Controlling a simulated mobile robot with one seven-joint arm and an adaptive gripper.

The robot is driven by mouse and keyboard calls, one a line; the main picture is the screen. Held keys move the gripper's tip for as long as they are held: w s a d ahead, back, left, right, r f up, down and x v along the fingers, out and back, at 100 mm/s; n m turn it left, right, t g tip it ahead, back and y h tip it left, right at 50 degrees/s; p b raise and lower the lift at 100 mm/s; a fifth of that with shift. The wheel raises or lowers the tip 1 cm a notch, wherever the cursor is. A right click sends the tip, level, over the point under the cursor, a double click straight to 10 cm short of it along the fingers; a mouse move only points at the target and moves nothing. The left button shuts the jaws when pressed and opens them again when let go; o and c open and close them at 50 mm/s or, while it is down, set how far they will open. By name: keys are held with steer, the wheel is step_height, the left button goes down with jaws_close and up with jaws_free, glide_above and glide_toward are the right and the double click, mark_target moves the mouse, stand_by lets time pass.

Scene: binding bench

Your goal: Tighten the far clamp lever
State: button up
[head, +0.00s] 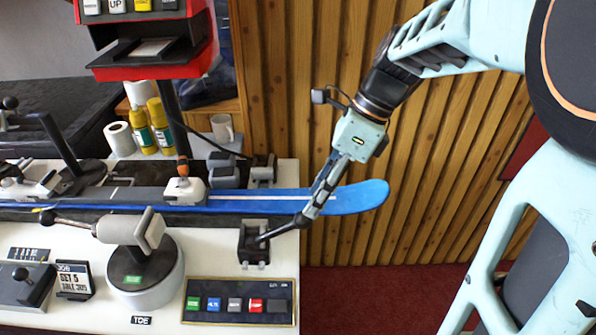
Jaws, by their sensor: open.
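A blue ski (355,199) lies along the bench, its rounded tip past the right edge. A black clamp (254,243) stands at the bench's right end on the near side of the ski. Its thin dark lever (279,233) points right and slightly up. A second dark clamp (262,170) stands across the ski, at the back; its lever is hard to make out. My gripper (304,219) reaches down over the ski, open, with its fingertips at the free end of the near-side clamp's lever. Whether they touch it, I cannot tell.
A round toe unit (145,280) with a handle and a button panel (237,303) stand on the near side. A white mug (222,128), yellow bottles (160,123) and a paper roll (120,138) stand at the back. A slatted wood wall (290,90) is behind. Red floor is clear at right.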

mark_target(302, 217)
steer(key=x, duration=0.7)
steer(key=shift+a+f+b, duration=0.1)
steer(key=shift+b, duration=0.3)
jaws_close()
